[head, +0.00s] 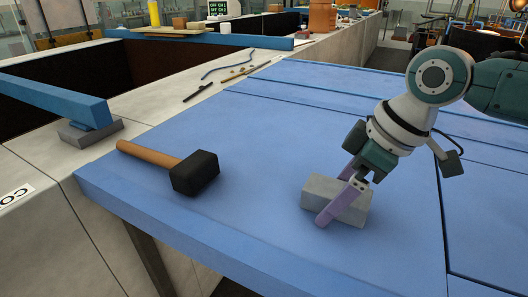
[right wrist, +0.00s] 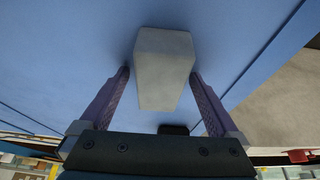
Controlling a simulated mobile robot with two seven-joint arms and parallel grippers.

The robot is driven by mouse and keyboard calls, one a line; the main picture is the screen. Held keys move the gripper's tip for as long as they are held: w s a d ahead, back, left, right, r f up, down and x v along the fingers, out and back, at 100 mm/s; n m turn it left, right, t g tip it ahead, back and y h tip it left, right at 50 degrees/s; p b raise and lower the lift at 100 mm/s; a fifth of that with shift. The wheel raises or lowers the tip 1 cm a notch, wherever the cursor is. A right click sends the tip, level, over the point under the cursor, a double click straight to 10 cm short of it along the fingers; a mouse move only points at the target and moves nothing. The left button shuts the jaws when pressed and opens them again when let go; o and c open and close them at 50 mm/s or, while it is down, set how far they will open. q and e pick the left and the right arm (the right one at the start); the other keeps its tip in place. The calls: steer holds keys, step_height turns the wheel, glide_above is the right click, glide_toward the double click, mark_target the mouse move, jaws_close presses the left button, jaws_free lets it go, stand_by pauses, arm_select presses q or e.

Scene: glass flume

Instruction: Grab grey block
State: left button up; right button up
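The grey block (head: 322,190) lies on the blue table toward the right in the head view. My right gripper (head: 340,193) is over it with its purple fingers pointing down, one on the near side and one on the far side. In the right wrist view the grey block (right wrist: 163,68) lies ahead and between the open fingers (right wrist: 162,88), with a gap visible on both sides. My left gripper is not in view.
A black-headed hammer (head: 193,172) with a wooden handle lies left of the block on the blue table (head: 260,215). A blue beam (head: 55,100) rests on another grey block (head: 90,133) at the left. Rods and tools lie on the far concrete ledge.

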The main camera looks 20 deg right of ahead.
jaws_close()
stand_by(0.6)
